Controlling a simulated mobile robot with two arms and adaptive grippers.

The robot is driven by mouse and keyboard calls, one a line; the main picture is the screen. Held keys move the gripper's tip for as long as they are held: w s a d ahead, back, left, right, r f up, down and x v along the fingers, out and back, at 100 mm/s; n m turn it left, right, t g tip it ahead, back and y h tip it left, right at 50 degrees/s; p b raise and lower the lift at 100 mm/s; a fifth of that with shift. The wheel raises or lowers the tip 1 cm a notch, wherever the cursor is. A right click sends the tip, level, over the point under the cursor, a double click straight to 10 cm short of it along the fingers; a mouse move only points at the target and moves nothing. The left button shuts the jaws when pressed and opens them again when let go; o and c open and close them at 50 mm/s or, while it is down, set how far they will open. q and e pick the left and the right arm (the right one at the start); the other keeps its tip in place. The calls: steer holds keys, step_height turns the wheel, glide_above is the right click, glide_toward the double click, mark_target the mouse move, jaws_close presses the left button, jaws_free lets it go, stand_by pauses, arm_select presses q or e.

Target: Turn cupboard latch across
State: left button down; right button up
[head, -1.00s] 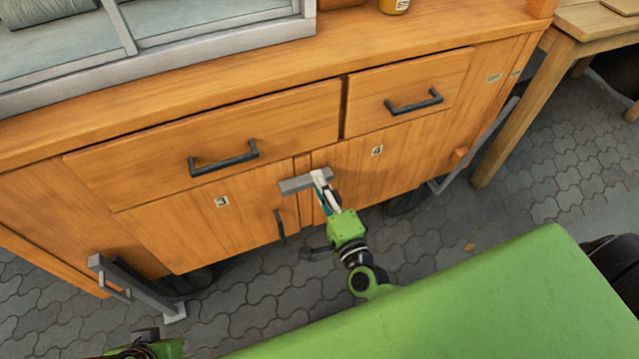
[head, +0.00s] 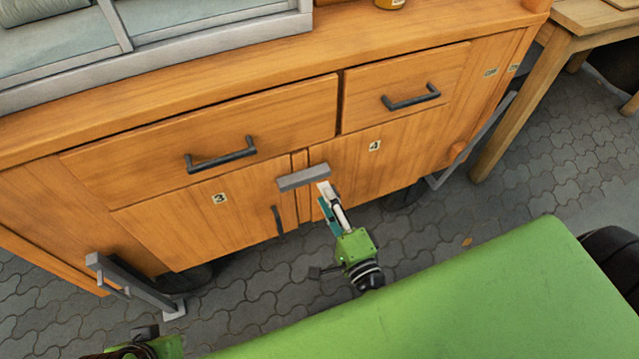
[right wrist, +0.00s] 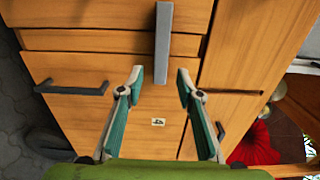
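The cupboard latch (head: 303,178) is a grey bar lying across the strip between doors 3 and 4, nearly level in the head view. In the right wrist view the latch (right wrist: 164,30) stands upright in the picture, beyond and between my fingertips. My right gripper (head: 326,190) is in front of door 4 (head: 360,175), near the latch's right end. Its two fingers (right wrist: 160,78) are apart with nothing between them, and it looks clear of the latch. A green and black part of my left arm (head: 150,346) shows at the bottom left; its fingers cannot be made out.
Drawer handles (head: 222,156) and (head: 412,97) stick out above the doors. Door 3 has a dark handle (head: 278,222) left of my right gripper. A grey bracket (head: 130,283) stands at the lower left. A wooden table (head: 540,80) is at the right.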

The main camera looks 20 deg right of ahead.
steer(key=s, duration=0.6)
steer(key=shift+s, duration=0.15)
steer(key=shift+d, duration=0.1)
